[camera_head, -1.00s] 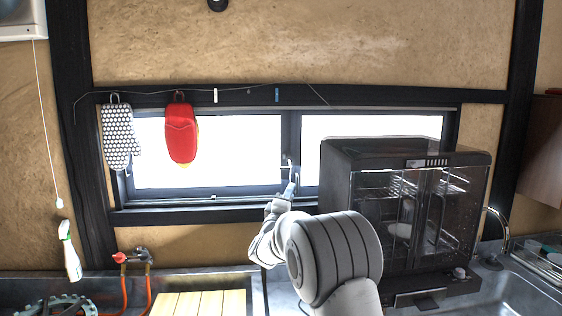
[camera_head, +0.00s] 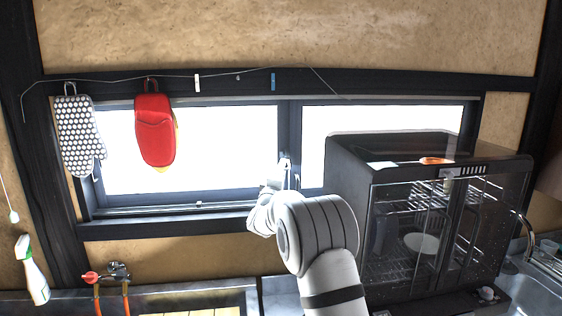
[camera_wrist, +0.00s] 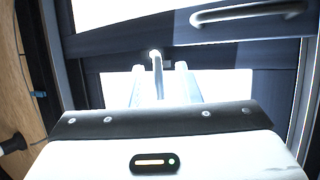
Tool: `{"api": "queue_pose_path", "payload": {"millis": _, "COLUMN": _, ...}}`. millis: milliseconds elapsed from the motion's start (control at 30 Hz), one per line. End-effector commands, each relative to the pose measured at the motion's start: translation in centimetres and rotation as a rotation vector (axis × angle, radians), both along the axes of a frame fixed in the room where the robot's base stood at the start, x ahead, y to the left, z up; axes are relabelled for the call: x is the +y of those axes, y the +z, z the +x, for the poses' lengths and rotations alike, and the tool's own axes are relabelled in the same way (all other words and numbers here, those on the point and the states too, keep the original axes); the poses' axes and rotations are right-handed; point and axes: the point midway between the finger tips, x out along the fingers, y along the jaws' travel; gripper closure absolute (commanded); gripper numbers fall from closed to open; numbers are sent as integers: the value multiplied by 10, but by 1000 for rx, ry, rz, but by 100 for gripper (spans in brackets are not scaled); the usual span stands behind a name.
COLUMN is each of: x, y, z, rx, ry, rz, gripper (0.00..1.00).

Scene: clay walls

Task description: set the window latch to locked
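The window latch shows at the window's middle post in the head view (camera_head: 285,162), small and bright, partly behind my gripper. In the wrist view a thin pale lever with a rounded bright end (camera_wrist: 156,62) stands out from the dark frame. My gripper (camera_wrist: 160,82) is open, with one finger on each side of this lever and gaps showing between. I cannot tell whether either finger touches it. In the head view my gripper (camera_head: 277,180) is at the post, mostly hidden by my wrist. The window (camera_head: 190,198) has a dark frame and bright panes.
A dark glass-doored cabinet appliance (camera_head: 350,190) stands close to the right of my arm, with an orange-handled utensil (camera_head: 435,161) on top. A red mitt (camera_head: 155,130) and a dotted mitt (camera_head: 78,135) hang at left. A pale curved handle (camera_wrist: 248,13) shows in the wrist view.

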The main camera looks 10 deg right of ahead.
Motion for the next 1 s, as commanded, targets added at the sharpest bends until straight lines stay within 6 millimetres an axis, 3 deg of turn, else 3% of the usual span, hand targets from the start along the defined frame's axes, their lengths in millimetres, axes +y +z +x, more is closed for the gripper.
{"api": "queue_pose_path", "payload": {"millis": 200, "x": -8, "y": 9, "z": 19, "rx": 0, "ry": 0, "rz": 0, "gripper": 70}}
{"api": "queue_pose_path", "payload": {"millis": 500, "x": -8, "y": 9, "z": 21, "rx": 0, "ry": 1, "rz": 0, "gripper": 70}}
{"api": "queue_pose_path", "payload": {"millis": 867, "x": -7, "y": 8, "z": 21, "rx": 1, "ry": 2, "rz": 0, "gripper": 99}}
{"api": "queue_pose_path", "payload": {"millis": 1000, "x": -7, "y": 7, "z": 21, "rx": 3, "ry": 2, "rz": 0, "gripper": 100}}
